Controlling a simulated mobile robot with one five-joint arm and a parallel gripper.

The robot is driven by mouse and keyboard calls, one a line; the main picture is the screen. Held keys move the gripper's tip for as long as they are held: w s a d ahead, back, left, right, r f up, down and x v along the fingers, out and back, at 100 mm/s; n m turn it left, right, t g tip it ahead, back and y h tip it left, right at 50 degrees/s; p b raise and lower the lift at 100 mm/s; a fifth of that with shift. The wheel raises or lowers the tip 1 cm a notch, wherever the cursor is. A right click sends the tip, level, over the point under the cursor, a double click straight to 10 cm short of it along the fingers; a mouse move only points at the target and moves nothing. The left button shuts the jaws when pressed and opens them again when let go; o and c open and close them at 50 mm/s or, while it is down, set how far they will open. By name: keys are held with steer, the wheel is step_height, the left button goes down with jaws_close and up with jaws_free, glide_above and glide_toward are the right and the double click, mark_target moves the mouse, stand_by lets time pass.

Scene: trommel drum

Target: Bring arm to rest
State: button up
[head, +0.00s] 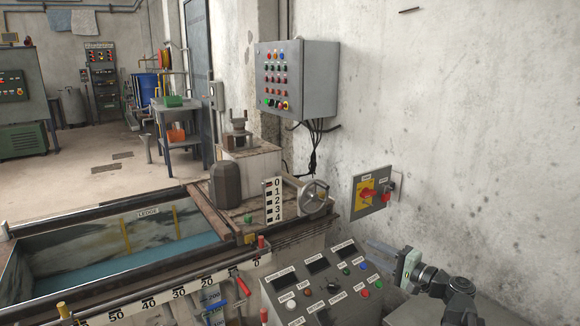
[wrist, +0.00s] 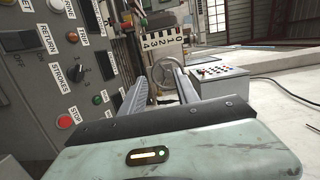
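My gripper (head: 376,246) is at the lower right in the head view, its fingers pointing left over the right back part of the sloped control console (head: 335,308). In the wrist view, the two fingers of my gripper (wrist: 154,72) stand apart with nothing between them, so it is open and empty. The pale green gripper body fills the bottom of that view. My dark arm links are folded at the lower right of the head view.
A yellow-and-red switch plate (head: 369,193) is on the wall behind my gripper. A handwheel (head: 313,198) and a numbered scale (head: 274,201) stand left, beside a water tank (head: 130,262). A grey button box (head: 298,80) hangs above. Bare wall lies right.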

steer(key=s+a+f+n+g+h, duration=0.1)
steer(key=s+a+f+n+g, duration=0.25)
steer(key=a+f, duration=0.5)
steer(key=s+a+f+n+g+h, duration=0.1)
steer(key=s+a+f+n+g, duration=0.3)
steer(key=a, duration=0.7)
step_height(320, 180, down, 7)
steer(key=s+d+n+g+h, duration=0.1)
steer(key=s+g+h, duration=0.2)
steer(key=g+h, duration=0.1)
steer(key=s+d+f+g+h, duration=0.1)
steer(key=s+d+f+h, duration=0.15)
steer(key=d, duration=0.25)
steer(key=s+d+f+h, duration=0.1)
steer(key=d+h, duration=0.2)
steer(key=d, duration=0.1)
step_height(320, 180, up, 31)
steer(key=d+p, duration=0.1)
steer(key=p, duration=3)
steer(key=shift+s+d+n+g, duration=0.3)
steer(key=shift+s+n+g, duration=0.05)
